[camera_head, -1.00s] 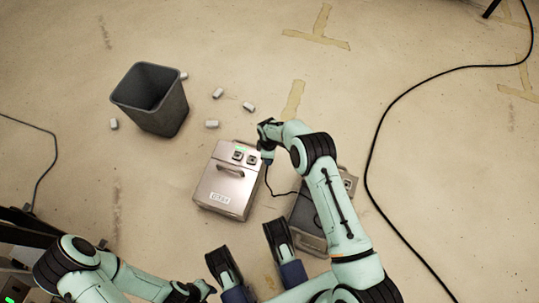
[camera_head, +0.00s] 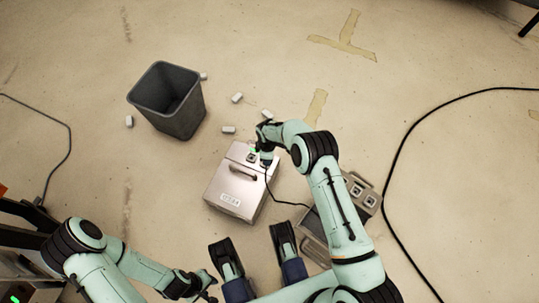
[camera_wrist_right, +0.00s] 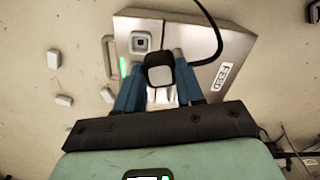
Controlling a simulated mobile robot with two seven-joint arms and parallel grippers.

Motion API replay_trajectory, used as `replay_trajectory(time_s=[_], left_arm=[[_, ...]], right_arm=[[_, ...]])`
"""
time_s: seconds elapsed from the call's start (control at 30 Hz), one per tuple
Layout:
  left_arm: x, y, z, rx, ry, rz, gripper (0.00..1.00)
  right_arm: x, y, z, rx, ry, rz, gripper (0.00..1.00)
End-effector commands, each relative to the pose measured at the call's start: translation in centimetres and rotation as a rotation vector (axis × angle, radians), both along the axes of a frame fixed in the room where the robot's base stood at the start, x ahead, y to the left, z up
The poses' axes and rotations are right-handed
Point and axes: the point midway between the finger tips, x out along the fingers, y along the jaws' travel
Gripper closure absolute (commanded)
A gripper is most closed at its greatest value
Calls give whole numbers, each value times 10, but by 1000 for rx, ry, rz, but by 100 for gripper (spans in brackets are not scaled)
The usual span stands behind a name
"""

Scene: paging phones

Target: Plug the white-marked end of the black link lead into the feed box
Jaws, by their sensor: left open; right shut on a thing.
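The feed box (camera_head: 236,186) is a pale metal case with a handle and a FEED label, also seen in the right wrist view (camera_wrist_right: 195,72). One dark socket (camera_wrist_right: 140,42) shows on it beside a green light. My right gripper (camera_head: 266,157) is over the box's far right corner, shut on the black plug (camera_wrist_right: 160,70) of the link lead (camera_head: 268,185). Something whitish shows between the fingers below the plug. The plug hides the box surface behind it; I cannot tell whether it is in a socket. My left gripper (camera_head: 207,289) is open and empty, low in the head view.
A second box (camera_head: 363,191) with sockets is partly hidden behind my right arm. A dark bin (camera_head: 168,100) and several small white blocks (camera_head: 228,129) lie beyond the feed box. A black cable (camera_head: 400,170) curves along the right floor. Floor left of the feed box is clear.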

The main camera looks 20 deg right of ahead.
Motion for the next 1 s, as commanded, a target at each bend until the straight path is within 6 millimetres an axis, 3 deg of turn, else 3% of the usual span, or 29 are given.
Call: replay_trajectory(time_s=[0.37,1.0], left_arm=[[0,0,0,0,1,1,57],[0,0,0,0,1,0,57]], right_arm=[[0,0,-5,0,0,-1,93],[0,0,-43,0,1,0,93]])
